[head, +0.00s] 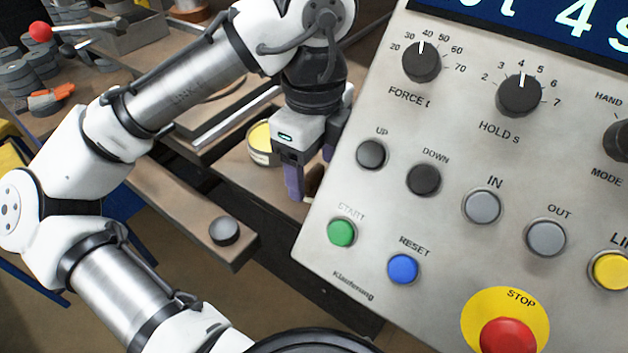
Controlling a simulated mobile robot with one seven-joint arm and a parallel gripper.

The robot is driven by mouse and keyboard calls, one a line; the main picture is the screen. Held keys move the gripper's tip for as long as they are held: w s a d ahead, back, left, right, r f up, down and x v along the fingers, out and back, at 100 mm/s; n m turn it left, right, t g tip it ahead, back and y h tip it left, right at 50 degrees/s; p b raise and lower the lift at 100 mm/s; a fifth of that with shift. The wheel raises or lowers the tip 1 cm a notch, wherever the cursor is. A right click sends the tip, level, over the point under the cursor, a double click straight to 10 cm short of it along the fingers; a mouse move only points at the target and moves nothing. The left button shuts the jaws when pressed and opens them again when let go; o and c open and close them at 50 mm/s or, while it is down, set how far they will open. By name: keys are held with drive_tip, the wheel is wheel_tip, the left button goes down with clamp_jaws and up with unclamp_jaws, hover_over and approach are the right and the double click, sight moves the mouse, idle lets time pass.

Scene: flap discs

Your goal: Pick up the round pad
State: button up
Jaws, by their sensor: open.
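My gripper (312,176) points down over the brown bench, in the middle of the head view, with its dark purple fingers apart. A small tan thing (314,184) with a dark edge shows between and behind the fingers, partly hidden by the panel; I cannot tell if it is the round pad or if a finger touches it. A round tin with a yellow top (261,138) stands just left of my gripper. A dark, flat round piece (224,231) lies apart from the gripper, on the bench's near ledge.
A large grey control panel (385,215) with knobs and buttons fills the right side, close to my gripper. Stacked grey discs (18,78), an orange tool (50,97) and a red ball knob (40,32) are at the upper left. The ledge around the dark piece is clear.

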sight(314, 170)
drive_tip(key=shift+f, duration=0.75)
drive_tip(key=shift+c, duration=0.5)
drive_tip(key=c, duration=1)
drive_tip(key=shift+o, duration=0.2)
drive_tip(key=shift+r, duration=0.1)
wheel_tip(314, 170, up, 20)
drive_tip(key=p, duration=0.1)
drive_tip(key=shift+p, duration=0.4)
drive_tip(key=shift+o, duration=1.2)
drive_tip(key=shift+c, duration=0.9)
